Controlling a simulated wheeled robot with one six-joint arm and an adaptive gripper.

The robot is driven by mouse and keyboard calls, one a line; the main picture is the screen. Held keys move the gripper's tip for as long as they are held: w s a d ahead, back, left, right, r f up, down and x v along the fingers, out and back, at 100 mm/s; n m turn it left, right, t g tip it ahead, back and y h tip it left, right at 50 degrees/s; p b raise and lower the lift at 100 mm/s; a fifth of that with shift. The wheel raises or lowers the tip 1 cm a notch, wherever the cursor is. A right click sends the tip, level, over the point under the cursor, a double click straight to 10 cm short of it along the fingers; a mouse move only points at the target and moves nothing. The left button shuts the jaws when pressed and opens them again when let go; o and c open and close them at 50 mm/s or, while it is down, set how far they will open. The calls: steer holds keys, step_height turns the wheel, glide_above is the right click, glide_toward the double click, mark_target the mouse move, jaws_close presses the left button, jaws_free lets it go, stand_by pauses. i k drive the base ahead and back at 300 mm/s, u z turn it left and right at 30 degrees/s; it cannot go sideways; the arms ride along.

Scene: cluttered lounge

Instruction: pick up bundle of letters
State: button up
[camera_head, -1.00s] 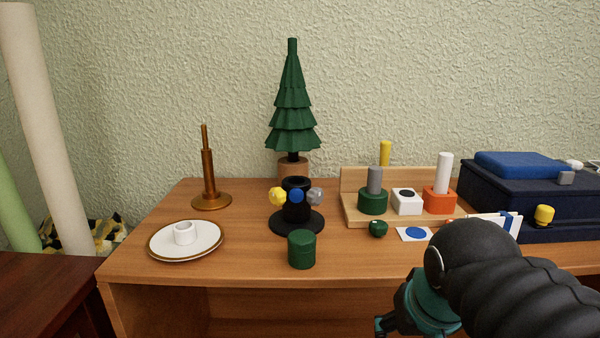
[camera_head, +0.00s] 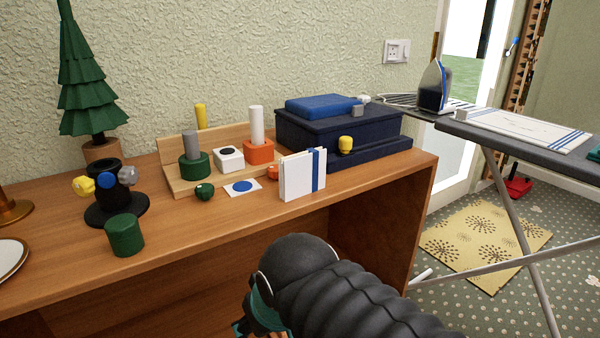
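The bundle of letters (camera_head: 298,176) is a small stack of white envelopes with a blue band around it. It stands upright near the front edge of the wooden desk, in front of the dark blue box. My gripper (camera_head: 240,328) shows only in part at the bottom of the head view, below the desk's front edge and to the left of the bundle, apart from it. My dark arm hides most of the gripper, so its fingers cannot be judged.
A wooden rack (camera_head: 178,179) with coloured blocks stands left of the bundle. A dark blue box (camera_head: 310,128) is behind it. A green cylinder (camera_head: 124,236) stands near the desk's front edge. An ironing board (camera_head: 500,135) with an iron (camera_head: 434,86) stands to the right.

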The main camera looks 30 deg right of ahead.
mark_target(301, 174)
steer(key=z, duration=1.5)
steer(key=k, duration=1.25)
steer(key=u, duration=1.25)
steer(key=i, duration=0.5)
steer(key=u, duration=0.1)
